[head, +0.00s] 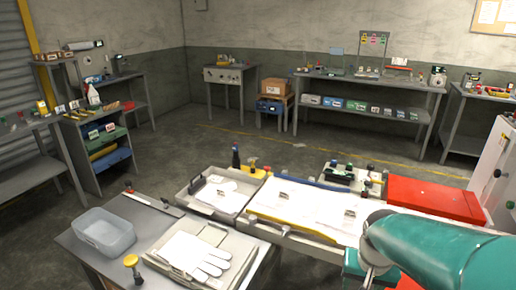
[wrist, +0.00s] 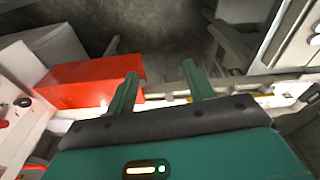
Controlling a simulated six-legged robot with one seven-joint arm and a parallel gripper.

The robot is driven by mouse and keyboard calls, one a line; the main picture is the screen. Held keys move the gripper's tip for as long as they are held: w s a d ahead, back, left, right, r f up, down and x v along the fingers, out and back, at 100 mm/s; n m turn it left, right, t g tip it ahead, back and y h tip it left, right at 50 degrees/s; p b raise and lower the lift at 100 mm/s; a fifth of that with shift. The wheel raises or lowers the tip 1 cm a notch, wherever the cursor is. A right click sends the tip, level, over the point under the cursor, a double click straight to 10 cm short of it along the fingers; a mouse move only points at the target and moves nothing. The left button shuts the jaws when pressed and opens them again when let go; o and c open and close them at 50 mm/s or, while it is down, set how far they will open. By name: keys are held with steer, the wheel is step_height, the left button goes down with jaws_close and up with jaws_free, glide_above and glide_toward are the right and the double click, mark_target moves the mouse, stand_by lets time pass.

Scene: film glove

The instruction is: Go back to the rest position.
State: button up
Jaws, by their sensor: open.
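My arm reaches in at the lower right of the head view, and its gripper end is not clearly seen there. In the wrist view my gripper (wrist: 160,88) shows two green fingers spread apart with nothing between them. A white glove (head: 193,255) lies on a tray (head: 226,270) on the near bench in the head view. The gripper is well away from the glove. A red box (head: 433,200) is close to my arm at the right, and it also shows in the wrist view (wrist: 85,84), left of and beyond the fingers.
A clear plastic bin (head: 105,233) stands at the left of the near bench. A grey tray (head: 215,190) with white sheets sits at the middle. A white cabinet (head: 497,165) stands at the right edge. The floor (head: 270,150) behind the bench is open.

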steer(key=s+a+r+n+t, duration=0.4)
steer(key=s+a+r, duration=0.4)
steer(key=r, duration=0.3)
steer(key=shift+a+y, duration=0.3)
steer(key=shift+a, duration=0.4)
steer(key=shift+c, duration=0.2)
steer(key=shift+s, duration=0.1)
steer(key=c, duration=0.3)
steer(key=shift+d, duration=0.15)
